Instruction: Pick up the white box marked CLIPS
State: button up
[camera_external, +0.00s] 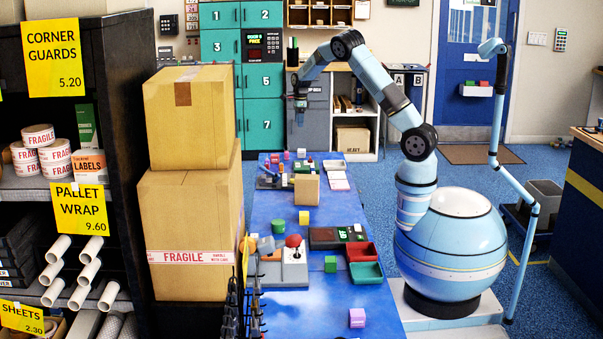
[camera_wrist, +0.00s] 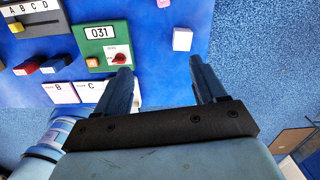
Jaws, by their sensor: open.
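I cannot make out a white box marked CLIPS in either view. My gripper (camera_external: 300,105) hangs over the far end of the blue table in the external view. In the wrist view my gripper (camera_wrist: 160,65) is open, with nothing between its fingers. A pale pinkish-white block (camera_wrist: 182,39) lies on the blue surface beyond the fingertips, with no readable marking. White cards marked B (camera_wrist: 61,93) and C (camera_wrist: 90,91) lie to the left of the fingers, and the left finger partly hides something white beside them.
The blue table (camera_external: 285,218) holds blocks, panels, a red tray (camera_external: 362,252) and a green tray (camera_external: 366,272). A green panel reading 031 (camera_wrist: 95,33) lies near the left finger. Tall stacked cartons (camera_external: 190,115) stand left of the table. Blue floor (camera_wrist: 265,60) lies past its edge.

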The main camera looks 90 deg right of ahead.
aim_at(301, 151)
jog(key=d+f+m, duration=0.1)
jog(key=f, duration=0.3)
jog(key=s+d+f+m, duration=0.1)
jog(key=d+f, duration=0.1)
jog(key=f, duration=0.3)
jog(key=s+d+f, duration=0.1)
jog(key=d+f, duration=0.1)
jog(key=f, duration=0.2)
jog(key=shift+f+m+g, duration=0.3)
jog(key=shift+m, duration=0.1)
jog(key=shift+w+f, duration=0.25)
jog(key=shift+f, duration=1.1)
jog(key=shift+w+f, duration=0.2)
jog(key=shift+f, duration=1.1)
jog(key=shift+c, duration=0.3)
jog(key=c, duration=1)
jog(key=shift+r, duration=0.1)
